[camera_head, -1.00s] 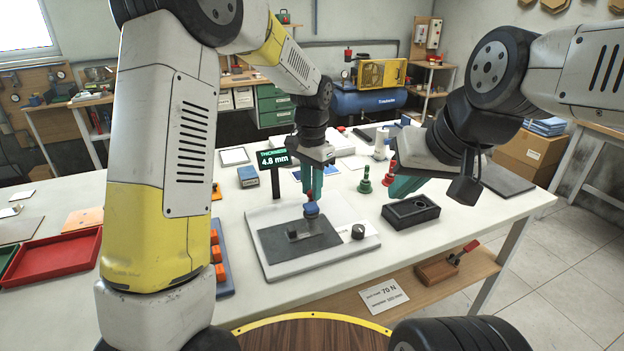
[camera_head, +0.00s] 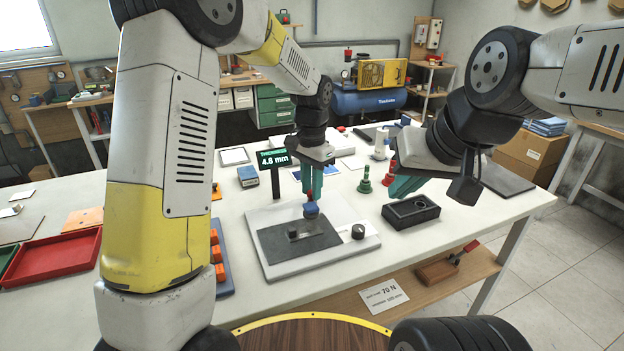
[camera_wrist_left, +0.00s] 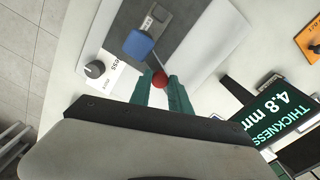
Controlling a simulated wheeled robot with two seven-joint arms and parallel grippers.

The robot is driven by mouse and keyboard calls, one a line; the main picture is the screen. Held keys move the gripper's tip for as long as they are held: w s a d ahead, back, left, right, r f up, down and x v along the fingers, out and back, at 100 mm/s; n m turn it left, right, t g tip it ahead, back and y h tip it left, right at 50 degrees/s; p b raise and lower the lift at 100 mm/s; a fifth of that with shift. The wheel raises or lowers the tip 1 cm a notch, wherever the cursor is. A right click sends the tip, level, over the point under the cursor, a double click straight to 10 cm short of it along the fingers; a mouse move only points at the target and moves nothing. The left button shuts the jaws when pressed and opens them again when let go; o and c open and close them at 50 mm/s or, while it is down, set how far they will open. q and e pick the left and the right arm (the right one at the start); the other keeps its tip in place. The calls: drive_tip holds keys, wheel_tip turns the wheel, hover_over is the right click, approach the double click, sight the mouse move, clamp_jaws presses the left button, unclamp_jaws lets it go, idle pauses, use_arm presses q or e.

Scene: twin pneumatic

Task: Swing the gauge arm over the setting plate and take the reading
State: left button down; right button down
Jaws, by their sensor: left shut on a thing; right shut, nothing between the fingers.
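The thickness gauge stands on a light base (camera_head: 358,215) with a dark grey plate (camera_head: 275,248) on it. Its blue head (camera_head: 311,210) is over the dark plate's far right part; whether it touches the plate cannot be told. My left gripper (camera_head: 311,194) points down and is shut on the gauge arm's red knob, seen between the green fingers in the left wrist view (camera_wrist_left: 160,79). A small dark block (camera_head: 292,234) lies on the plate. The thickness display (camera_head: 273,159) reads 4.8 mm. My right gripper (camera_head: 396,190) is shut and empty, right of the gauge.
A black block with a round recess (camera_head: 412,211) stands to the right. Green (camera_head: 365,182) and red (camera_head: 389,175) pieces stand behind it. A red tray (camera_head: 55,258) and a rack of orange pieces (camera_head: 218,255) are at left. A 70 N card (camera_head: 384,295) lies on the shelf below.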

use_arm(q)
drive_tip(key=w+a+m, duration=0.5)
drive_tip(key=a+m, duration=0.1)
drive_tip(key=m, duration=0.9)
drive_tip(key=shift+w+a, duration=0.3)
drive_tip(key=shift+r, duration=0.1)
idle(0.5)
drive_tip(key=c, duration=1.2)
unclamp_jaws()
